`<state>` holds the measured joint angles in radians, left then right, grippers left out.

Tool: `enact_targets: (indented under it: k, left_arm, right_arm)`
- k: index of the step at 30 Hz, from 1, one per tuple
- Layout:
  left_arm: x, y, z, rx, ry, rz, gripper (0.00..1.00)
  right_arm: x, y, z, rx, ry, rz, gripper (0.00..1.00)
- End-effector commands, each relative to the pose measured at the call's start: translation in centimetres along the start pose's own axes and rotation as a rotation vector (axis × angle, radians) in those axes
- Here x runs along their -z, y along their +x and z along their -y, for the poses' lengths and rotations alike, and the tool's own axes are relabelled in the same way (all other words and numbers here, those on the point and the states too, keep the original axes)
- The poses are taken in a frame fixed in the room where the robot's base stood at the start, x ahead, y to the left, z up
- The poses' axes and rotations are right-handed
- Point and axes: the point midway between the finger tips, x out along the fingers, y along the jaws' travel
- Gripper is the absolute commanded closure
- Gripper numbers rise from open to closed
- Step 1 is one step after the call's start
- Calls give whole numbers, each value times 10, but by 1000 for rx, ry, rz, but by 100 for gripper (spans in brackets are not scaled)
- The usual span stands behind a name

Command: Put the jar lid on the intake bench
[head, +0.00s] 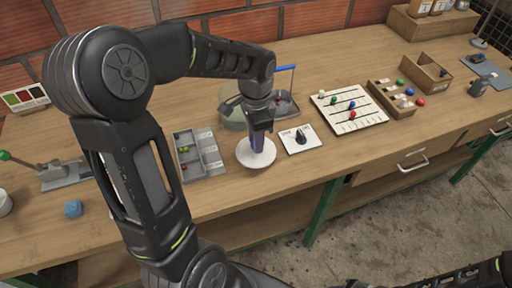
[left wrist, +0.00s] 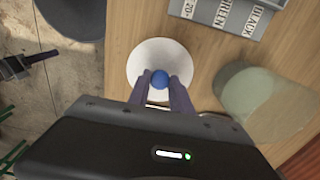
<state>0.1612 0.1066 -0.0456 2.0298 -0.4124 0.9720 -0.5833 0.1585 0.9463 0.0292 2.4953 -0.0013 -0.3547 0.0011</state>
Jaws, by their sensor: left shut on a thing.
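The jar lid (head: 262,158) is a white disc, at the front of the wooden bench in the head view. My left gripper (head: 257,145) points down over its middle. In the left wrist view the lid (left wrist: 148,52) shows a round blue knob (left wrist: 160,79) between the two fingers, and the gripper (left wrist: 162,84) is shut on this knob. I cannot tell whether the lid touches the bench top or is just above it. A dark shape at the left edge of the left wrist view may be my right gripper (left wrist: 18,68); its fingers are unclear.
A pale green glass jar (head: 232,117) stands behind the lid. A grey compartment tray (head: 211,160) is left of it, a white dial plate (head: 311,142) to its right. A bead board (head: 366,119) and wooden boxes (head: 430,72) are further right. Bare bench (head: 235,186) lies in front.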

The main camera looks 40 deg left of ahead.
Motion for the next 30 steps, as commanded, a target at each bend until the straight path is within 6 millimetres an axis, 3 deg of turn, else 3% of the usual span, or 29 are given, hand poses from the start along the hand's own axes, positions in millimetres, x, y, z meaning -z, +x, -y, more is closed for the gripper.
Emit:
enact_targets:
  k: [7,15,27,28,30]
  left_arm:
    - [0,4,0,-1,0,2,100]
    - [0,36,-1,-1,2,2,100]
    - [0,42,0,0,1,0,100]
    - [0,40,0,0,1,0,72]
    - [0,40,0,0,1,0,66]
  right_arm:
    - [0,0,0,0,0,0,64]
    - [0,-2,1,0,0,0,64]
    - [0,2,-1,0,0,0,64]
    - [0,1,0,0,0,0,64]
    - [0,0,0,0,0,0,64]
